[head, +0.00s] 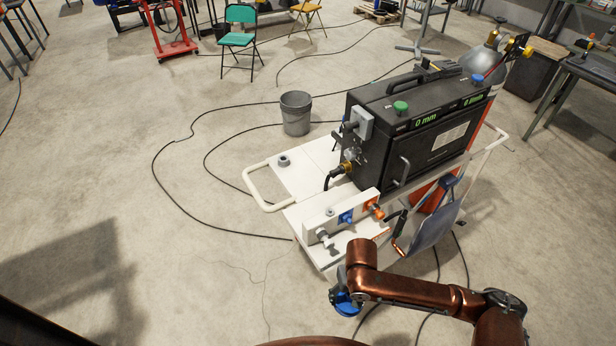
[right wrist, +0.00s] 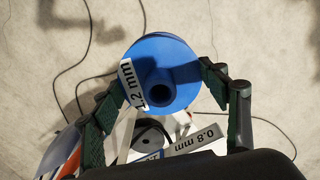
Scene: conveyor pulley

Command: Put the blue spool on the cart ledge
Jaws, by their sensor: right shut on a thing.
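The blue spool (head: 347,305) is in my right gripper (head: 339,293), in front of the cart's near end in the head view. In the right wrist view the blue spool (right wrist: 174,58) carries a white "1.2 mm" label, and the green-padded fingers of my right gripper (right wrist: 165,90) are on either side of it. The white cart ledge (head: 308,178) extends left of the black welding machine. A grey ring-shaped piece (head: 283,160) rests on it. My left gripper is not in view.
The black welding machine (head: 420,125) fills the cart's right part. A white block (head: 322,218) with blue and orange fittings stands at the cart's near side. A white handle rail (head: 250,190) borders the left end. A grey bucket (head: 296,115) stands behind. Cables cross the floor.

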